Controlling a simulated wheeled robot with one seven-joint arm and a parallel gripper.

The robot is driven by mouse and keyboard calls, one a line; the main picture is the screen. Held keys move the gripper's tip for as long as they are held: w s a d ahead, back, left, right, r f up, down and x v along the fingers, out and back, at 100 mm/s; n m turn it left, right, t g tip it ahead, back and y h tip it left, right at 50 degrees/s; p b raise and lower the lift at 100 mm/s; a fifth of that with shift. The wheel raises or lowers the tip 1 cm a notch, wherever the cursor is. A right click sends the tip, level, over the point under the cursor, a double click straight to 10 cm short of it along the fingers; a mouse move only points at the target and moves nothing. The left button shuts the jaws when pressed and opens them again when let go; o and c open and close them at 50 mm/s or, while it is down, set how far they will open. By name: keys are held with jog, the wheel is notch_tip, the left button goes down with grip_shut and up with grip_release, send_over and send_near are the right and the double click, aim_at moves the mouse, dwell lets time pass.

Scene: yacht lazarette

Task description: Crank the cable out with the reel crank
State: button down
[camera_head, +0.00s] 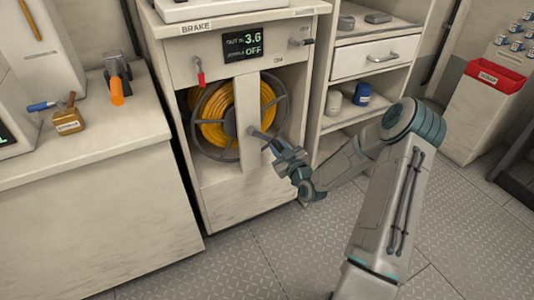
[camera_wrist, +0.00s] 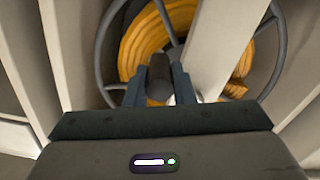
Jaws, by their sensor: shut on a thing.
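The cable reel (camera_head: 240,112), wound with yellow-orange cable, sits in the cabinet opening behind a pale upright post (camera_head: 247,120). It also fills the upper part of the wrist view (camera_wrist: 145,42). The reel crank (camera_head: 262,137) is a grey bar reaching out from the post. My gripper (camera_head: 285,157) is at the crank's outer end, in front of the reel. In the wrist view my gripper (camera_wrist: 160,85) is shut on the dark crank handle (camera_wrist: 159,75). My fingers hide part of the handle.
A red brake lever (camera_head: 200,75) hangs below the BRAKE label. The display (camera_head: 242,44) reads 3.6 and OFF. Shelves with a drawer (camera_head: 375,57) stand close on the right, a counter (camera_head: 80,155) with tools on the left. The floor in front is clear.

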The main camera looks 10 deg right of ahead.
jog(key=shift+w+d+r+n+b, duration=0.1)
jog(key=shift+d+r+n+b, duration=0.3)
jog(key=shift+r+n+b, duration=0.45)
jog(key=shift+w+d+r+n+b, duration=0.1)
jog(key=shift+d+r+n+b, duration=0.4)
jog(key=shift+n, duration=0.65)
jog(key=shift+r, duration=0.1)
jog(key=c, duration=1.2)
grip_release()
jog(key=shift+c, duration=0.2)
jog(key=shift+a, duration=0.1)
jog(key=p+v, duration=0.2)
jog(key=v, duration=1.2)
jog(key=shift+w+p, duration=0.1)
jog(key=shift+p, duration=0.25)
